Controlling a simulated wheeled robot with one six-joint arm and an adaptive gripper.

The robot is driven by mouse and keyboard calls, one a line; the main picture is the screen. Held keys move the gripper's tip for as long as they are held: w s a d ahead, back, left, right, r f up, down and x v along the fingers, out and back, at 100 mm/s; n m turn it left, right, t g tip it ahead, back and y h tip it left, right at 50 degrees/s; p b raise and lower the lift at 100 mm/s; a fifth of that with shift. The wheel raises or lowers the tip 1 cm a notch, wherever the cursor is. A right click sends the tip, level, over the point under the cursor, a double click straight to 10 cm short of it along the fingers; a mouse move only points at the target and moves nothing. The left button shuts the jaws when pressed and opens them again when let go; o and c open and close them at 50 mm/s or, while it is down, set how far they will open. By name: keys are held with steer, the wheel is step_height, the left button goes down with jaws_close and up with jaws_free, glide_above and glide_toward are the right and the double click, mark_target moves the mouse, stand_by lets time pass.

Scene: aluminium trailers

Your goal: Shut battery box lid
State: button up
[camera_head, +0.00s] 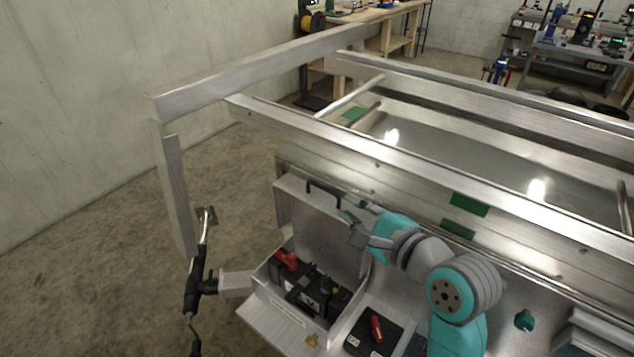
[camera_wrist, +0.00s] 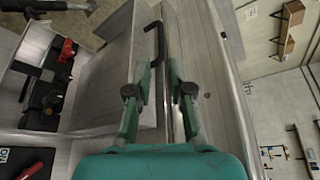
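The battery box (camera_head: 290,318) is open on the trailer's side, with a black battery (camera_head: 308,292) with red and yellow terminal parts inside. Its grey metal lid (camera_head: 308,222) stands raised behind the opening, with a black handle (camera_head: 323,190) near its top edge. My gripper (camera_head: 350,224) is at the lid's right side. In the wrist view, my gripper's green fingers (camera_wrist: 157,66) are apart, with the lid's edge and the near end of the handle (camera_wrist: 154,42) in line with the gap. I cannot tell whether the fingers touch the lid (camera_wrist: 108,75).
The aluminium trailer frame (camera_head: 390,160) runs behind the lid. A black panel with a red switch (camera_head: 377,328) is right of the box. A jack with a black handle (camera_head: 194,285) stands to the left. Workbenches (camera_head: 385,20) are far back; the floor at left is clear.

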mark_target(325, 189)
steer(key=x, duration=1.1)
steer(key=shift+r, duration=0.1)
jaws_close()
